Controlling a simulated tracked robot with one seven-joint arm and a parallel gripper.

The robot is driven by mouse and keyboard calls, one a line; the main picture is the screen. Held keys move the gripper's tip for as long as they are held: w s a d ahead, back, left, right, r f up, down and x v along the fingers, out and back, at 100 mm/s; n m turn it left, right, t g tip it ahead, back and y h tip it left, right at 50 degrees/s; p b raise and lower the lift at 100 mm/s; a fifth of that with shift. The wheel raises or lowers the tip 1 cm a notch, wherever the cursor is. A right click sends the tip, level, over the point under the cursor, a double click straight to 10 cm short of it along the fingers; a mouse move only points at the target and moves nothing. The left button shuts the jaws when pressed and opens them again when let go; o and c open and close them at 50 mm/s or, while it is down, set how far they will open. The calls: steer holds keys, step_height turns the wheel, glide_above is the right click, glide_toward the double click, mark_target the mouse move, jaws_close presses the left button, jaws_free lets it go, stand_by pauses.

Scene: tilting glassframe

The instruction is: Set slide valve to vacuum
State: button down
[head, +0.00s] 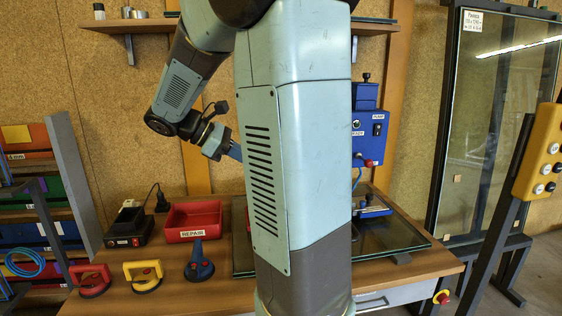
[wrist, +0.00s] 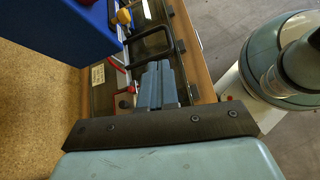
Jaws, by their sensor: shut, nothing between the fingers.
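The blue pump unit (head: 368,140), labelled PUMP, stands at the back of the bench, partly hidden behind my arm. It has a dark switch, a round gauge and a red knob (head: 369,163) low on its front. I cannot make out a slide valve for certain. A blue fitting (head: 372,211) lies on the glass plate, partly covered by my arm. In the wrist view, my gripper (wrist: 162,68) is shut and empty, its fingers side by side above the bench. A large blue box (wrist: 60,30) is at upper left there, apart from the fingers.
The glass plate (head: 405,237) lies on the wooden bench. A red REPAIR tray (head: 193,232), a black charger (head: 130,228) and red, yellow and blue suction lifters (head: 143,275) are on the left. A tall glass frame (head: 490,110) and a yellow control box (head: 541,155) stand at right.

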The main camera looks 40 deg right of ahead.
steer(key=w+d+n+g+h, duration=0.2)
steer(key=w+d, duration=0.1)
steer(key=w, duration=0.2)
steer(key=shift+w+r, duration=0.15)
steer(key=shift+d, duration=0.15)
steer(key=x, duration=1.4)
steer(key=shift+r, duration=0.25)
steer(key=shift+d+h, duration=0.1)
steer(key=shift+h, duration=0.2)
